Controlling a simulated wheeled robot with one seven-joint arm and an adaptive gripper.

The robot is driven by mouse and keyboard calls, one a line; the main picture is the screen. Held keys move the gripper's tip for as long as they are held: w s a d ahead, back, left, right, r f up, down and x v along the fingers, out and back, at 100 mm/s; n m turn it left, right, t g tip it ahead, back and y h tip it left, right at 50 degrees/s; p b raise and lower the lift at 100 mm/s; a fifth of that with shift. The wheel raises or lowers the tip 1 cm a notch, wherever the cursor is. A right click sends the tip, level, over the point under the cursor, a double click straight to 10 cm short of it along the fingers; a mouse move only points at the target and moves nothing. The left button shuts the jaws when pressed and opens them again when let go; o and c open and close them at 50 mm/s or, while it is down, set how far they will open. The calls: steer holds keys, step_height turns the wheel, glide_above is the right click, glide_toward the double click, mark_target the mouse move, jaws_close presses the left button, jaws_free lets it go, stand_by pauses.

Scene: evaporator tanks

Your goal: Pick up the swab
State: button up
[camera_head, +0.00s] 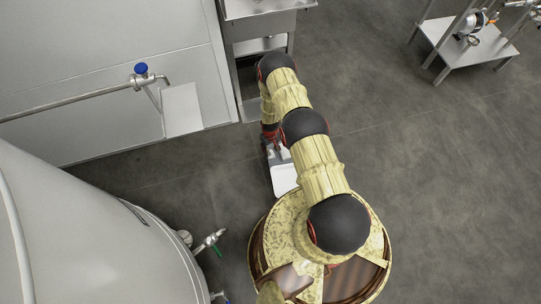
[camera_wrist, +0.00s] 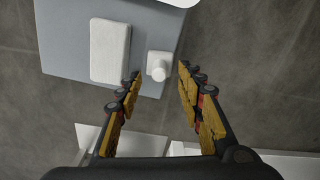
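In the wrist view a small white piece with a round knob (camera_wrist: 158,66) stands on a grey plate (camera_wrist: 62,42). It may be the swab, but I cannot tell for sure. A larger white rounded block (camera_wrist: 110,50) lies just left of it on the same plate. My gripper (camera_wrist: 161,70) is open, with its two fingertips apart on either side of the small white piece. I see no clear contact. In the head view my arm largely hides the gripper, and a white surface (camera_head: 284,179) shows below it.
A large steel tank (camera_head: 90,240) with valves (camera_head: 209,241) stands at lower left. A pipe with a blue knob (camera_head: 141,69) runs along the wall panel. A steel stand (camera_head: 262,12) is at the top. A low table (camera_head: 470,50) is at upper right. The floor at right is clear.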

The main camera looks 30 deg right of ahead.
mark_target(271, 151)
step_height(271, 151, down, 3)
steer(key=shift+s+f+b, duration=0.1)
steer(key=shift+f+b, duration=0.1)
steer(key=shift+b, duration=0.4)
steer(key=shift+c, duration=1.2)
steer(key=c, duration=0.7)
jaws_close()
